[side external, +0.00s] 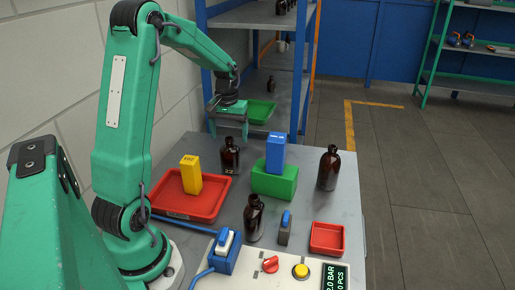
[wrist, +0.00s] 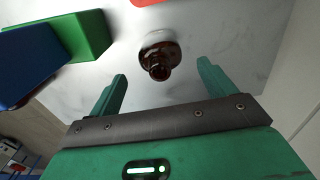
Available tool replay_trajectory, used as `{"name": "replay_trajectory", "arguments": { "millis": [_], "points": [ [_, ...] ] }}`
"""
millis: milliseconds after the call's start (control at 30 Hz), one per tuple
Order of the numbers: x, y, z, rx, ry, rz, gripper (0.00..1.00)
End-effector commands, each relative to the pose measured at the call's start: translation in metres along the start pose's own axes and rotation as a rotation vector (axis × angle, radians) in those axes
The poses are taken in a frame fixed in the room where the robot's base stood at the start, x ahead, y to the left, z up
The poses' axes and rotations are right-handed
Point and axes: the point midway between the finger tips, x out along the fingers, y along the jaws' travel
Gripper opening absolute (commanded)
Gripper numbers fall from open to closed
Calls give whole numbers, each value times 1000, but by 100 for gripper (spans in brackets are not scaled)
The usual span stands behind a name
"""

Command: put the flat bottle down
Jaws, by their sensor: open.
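My gripper (side external: 229,126) is open and empty above an amber bottle (side external: 230,157) that stands upright at the back of the grey table (side external: 180,150). In the wrist view the bottle's dark top (wrist: 158,60) shows from above, between and just beyond my two spread fingertips, apart from both. A second amber bottle (side external: 254,220) stands near the front middle, and a third amber bottle (side external: 328,170) stands at the right. I cannot tell from these views which one is the flat bottle.
A red tray (side external: 211,207) holding a yellow box (side external: 191,175) lies left of the bottle. A green block (side external: 274,183) bearing a blue box (side external: 276,153) is to its right. A small red tray (side external: 327,238) and a control panel (side external: 262,278) lie in front.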

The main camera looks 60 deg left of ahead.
Motion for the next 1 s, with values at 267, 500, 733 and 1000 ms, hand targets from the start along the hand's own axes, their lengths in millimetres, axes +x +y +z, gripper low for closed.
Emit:
{"name": "replay_trajectory", "arguments": {
  "millis": [267,500,733,1000],
  "points": [
    [-43,0,0,0,3,0,83],
    [-60,0,0,0,0,0,83],
    [-62,0,0,0,-1,0,83],
    [-62,0,0,0,-1,0,83]
  ]
}}
